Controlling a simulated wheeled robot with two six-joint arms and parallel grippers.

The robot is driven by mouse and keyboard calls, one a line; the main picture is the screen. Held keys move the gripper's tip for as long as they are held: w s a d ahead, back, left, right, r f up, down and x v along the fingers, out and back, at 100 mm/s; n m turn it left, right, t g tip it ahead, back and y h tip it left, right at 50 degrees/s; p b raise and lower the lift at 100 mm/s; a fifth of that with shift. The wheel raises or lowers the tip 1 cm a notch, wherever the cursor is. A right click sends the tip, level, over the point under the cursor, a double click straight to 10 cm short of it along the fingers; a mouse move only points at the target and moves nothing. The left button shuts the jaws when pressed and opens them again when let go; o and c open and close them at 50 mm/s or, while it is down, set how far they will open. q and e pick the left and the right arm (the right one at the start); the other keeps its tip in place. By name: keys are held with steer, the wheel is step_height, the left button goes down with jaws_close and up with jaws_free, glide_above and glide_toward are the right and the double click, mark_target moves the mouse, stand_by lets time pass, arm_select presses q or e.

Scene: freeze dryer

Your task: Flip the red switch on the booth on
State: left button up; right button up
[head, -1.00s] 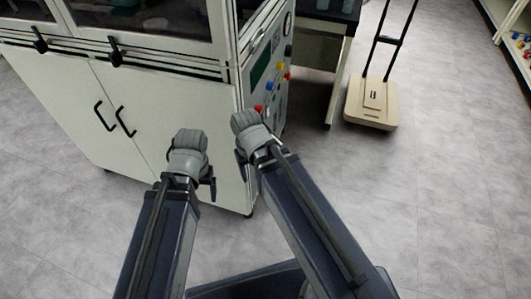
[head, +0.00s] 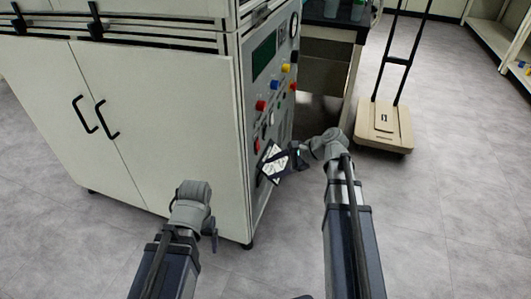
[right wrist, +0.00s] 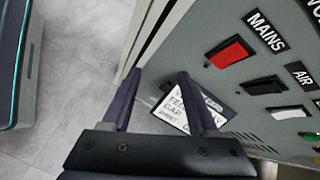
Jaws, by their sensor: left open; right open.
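The red MAINS switch (right wrist: 229,51) is a rocker in a black frame on the booth's grey side panel, with a MAINS label beside it. In the right wrist view it lies up and to the right of my right gripper (right wrist: 160,75), which is open and empty, apart from the switch. In the head view my right gripper (head: 294,158) is beside the control panel (head: 284,90) of the booth (head: 180,95). My left gripper (head: 212,226) is low in front of the white cabinet doors, open and empty. Whether the rocker is on or off I cannot tell.
A black switch (right wrist: 263,85) labelled AIR and a white switch (right wrist: 286,113) follow in the row. A lettered card (right wrist: 180,113) shows behind my right finger. A beige trolley (head: 384,123) stands to the right. Grey floor is open at the right.

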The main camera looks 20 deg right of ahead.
mark_target(259, 148)
steer(key=w+d+r+m+t+y, duration=0.2)
steer(key=w+d+r+m+t, duration=0.1)
steer(key=d+r+m, duration=0.25)
steer(key=shift+m, duration=0.45)
steer(key=b+x, duration=0.2)
steer(key=x, duration=0.5)
steer(key=shift+a+r+b, duration=0.1)
steer(key=shift+r+b, duration=0.05)
steer(key=shift+b, duration=0.2)
steer(key=shift+w+a, duration=0.3)
steer(key=shift+a, duration=0.2)
steer(key=shift+c, duration=0.2)
jaws_close()
